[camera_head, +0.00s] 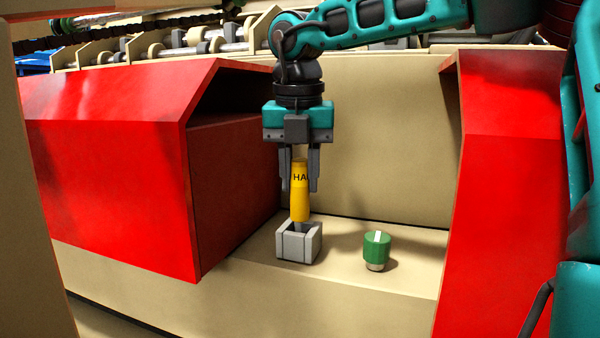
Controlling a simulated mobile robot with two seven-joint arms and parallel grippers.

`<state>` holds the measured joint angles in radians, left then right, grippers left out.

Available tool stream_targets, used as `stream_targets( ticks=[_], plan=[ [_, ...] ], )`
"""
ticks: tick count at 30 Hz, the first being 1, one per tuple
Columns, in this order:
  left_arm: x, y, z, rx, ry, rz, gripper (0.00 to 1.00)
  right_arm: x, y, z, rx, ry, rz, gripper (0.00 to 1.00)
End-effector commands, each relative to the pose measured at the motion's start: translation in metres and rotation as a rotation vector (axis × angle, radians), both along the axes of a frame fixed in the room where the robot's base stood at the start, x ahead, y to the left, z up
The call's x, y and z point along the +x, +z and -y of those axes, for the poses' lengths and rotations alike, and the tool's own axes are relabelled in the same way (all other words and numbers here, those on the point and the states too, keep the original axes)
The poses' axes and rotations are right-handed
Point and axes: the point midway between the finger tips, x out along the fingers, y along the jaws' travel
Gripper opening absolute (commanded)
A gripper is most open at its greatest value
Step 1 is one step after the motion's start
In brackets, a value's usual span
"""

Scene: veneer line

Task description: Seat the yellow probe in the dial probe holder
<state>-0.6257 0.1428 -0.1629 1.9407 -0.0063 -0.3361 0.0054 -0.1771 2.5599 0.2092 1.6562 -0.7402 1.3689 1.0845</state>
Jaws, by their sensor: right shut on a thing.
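The yellow probe (300,205) is upright, with dark letters on its upper part. My right gripper (314,186) points straight down and is shut on the probe's upper part, one finger on each side. A small grey square holder (297,246) with an open top stands on the beige ledge directly below the probe. The probe's narrow grey lower end shows at the holder's opening. I cannot tell how deep it sits or whether it touches the bottom. My left gripper is not in view.
A green knob (377,246) with a white mark stands on the beige ledge (338,260), right of the holder. A red housing (115,170) closes in the left and another red housing (505,200) the right. A beige wall (385,140) rises behind. Rollers (195,38) lie beyond it.

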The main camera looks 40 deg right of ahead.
Motion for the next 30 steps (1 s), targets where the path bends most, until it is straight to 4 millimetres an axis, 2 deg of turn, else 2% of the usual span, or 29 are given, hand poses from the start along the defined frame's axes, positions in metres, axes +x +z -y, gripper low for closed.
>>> stream_targets(
  ticks=[8,30],
  plan=[
    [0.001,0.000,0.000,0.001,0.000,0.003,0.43,0.000,-0.001,0.000,-0.001,0.000,0.001,0.00],
    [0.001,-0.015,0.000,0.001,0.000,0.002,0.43,0.000,-0.019,0.000,-0.001,0.000,0.001,0.00]
  ],
)
